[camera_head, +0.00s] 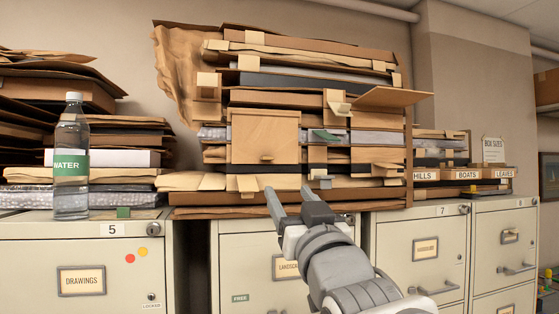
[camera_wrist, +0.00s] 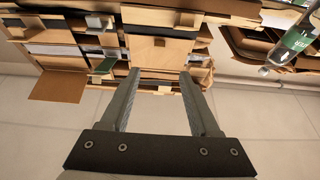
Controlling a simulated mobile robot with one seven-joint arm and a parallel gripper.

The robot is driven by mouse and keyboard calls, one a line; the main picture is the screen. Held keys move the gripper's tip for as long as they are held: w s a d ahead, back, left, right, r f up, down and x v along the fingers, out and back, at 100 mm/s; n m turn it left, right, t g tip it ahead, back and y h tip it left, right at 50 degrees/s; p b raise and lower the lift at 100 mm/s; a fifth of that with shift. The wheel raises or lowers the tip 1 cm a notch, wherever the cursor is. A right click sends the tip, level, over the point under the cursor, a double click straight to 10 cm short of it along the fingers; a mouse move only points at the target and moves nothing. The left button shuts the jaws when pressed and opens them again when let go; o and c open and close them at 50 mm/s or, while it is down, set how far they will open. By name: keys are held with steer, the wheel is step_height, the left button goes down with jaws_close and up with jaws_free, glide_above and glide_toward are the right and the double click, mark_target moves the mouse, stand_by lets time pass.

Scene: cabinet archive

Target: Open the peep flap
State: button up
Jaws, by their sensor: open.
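A cardboard structure of stacked boxes and folders stands on the cabinets. In its middle is a flat tan panel (camera_head: 265,133) with a small tab (camera_head: 267,157) near its lower edge. It looks like the flap and lies closed against the front. It also shows in the wrist view (camera_wrist: 158,56), turned upside down. No label names the peep flap. My gripper (camera_head: 288,191) is open and empty, low in front of the structure and below the panel.
A brown board (camera_head: 392,97) juts out at the structure's upper right. Small tabs and ledges (camera_head: 337,103) stick out around the panel. A water bottle (camera_head: 72,165) stands on the left cabinet (camera_head: 85,265). Labelled boxes (camera_head: 467,174) sit at the right.

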mark_target(268, 160)
steer(key=p+x, duration=0.4)
steer(key=x, duration=1.1)
steer(key=shift+w+p, duration=0.25)
steer(key=shift+p, duration=0.1)
jaws_close()
stand_by(0.8)
